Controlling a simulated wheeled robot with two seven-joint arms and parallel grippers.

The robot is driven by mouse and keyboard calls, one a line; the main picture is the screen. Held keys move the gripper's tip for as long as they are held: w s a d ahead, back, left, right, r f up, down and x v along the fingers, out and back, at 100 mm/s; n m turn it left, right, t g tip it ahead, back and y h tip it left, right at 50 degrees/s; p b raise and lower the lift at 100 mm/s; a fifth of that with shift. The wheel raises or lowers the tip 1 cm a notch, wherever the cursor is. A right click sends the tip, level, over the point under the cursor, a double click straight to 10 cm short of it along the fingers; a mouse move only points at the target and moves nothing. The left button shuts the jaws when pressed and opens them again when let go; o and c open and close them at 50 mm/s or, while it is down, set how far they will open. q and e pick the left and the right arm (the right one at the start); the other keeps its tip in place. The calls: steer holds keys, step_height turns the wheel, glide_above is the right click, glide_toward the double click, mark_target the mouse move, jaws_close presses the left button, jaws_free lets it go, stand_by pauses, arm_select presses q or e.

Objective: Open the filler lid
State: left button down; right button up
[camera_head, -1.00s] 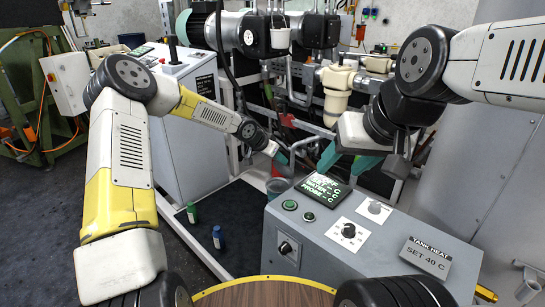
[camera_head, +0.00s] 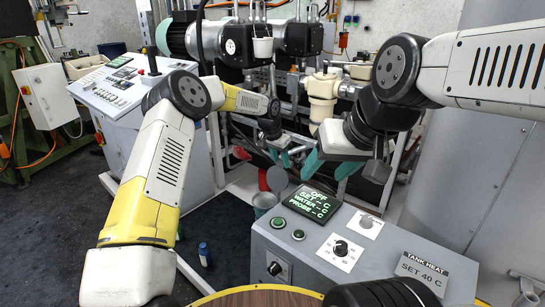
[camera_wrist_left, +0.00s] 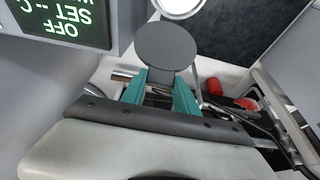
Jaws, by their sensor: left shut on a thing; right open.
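The filler lid (camera_head: 277,180) is a round grey disc. In the head view it stands tilted up above the grey filler neck (camera_head: 264,204), beside the control box. My left gripper (camera_head: 289,158) is at the lid's upper edge. In the left wrist view the teal fingers of my left gripper (camera_wrist_left: 160,92) are shut at the near edge of the lid (camera_wrist_left: 165,45). The part between them is mostly hidden. The bright round rim of the filler neck (camera_wrist_left: 180,6) shows beyond the lid. My right gripper (camera_head: 330,166) is open and empty above the control box.
The control box (camera_head: 350,245) with a lit display (camera_head: 314,202) stands close to the right of the filler. A frame with pipes is behind the grippers. A red container (camera_head: 264,180) is behind the filler, and a blue bottle (camera_head: 204,254) stands on the dark floor.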

mark_target(278, 173)
arm_select(q)
steer(key=shift+w+d+r, duration=0.1)
steer(key=shift+w+d, duration=0.25)
steer(key=shift+d, duration=0.05)
steer(key=c, duration=1)
jaws_free()
steer(key=shift+o, duration=0.4)
steer(key=v, duration=0.7)
steer(key=shift+a+r, duration=0.15)
steer(key=shift+r, duration=0.1)
steer(key=shift+s, duration=0.1)
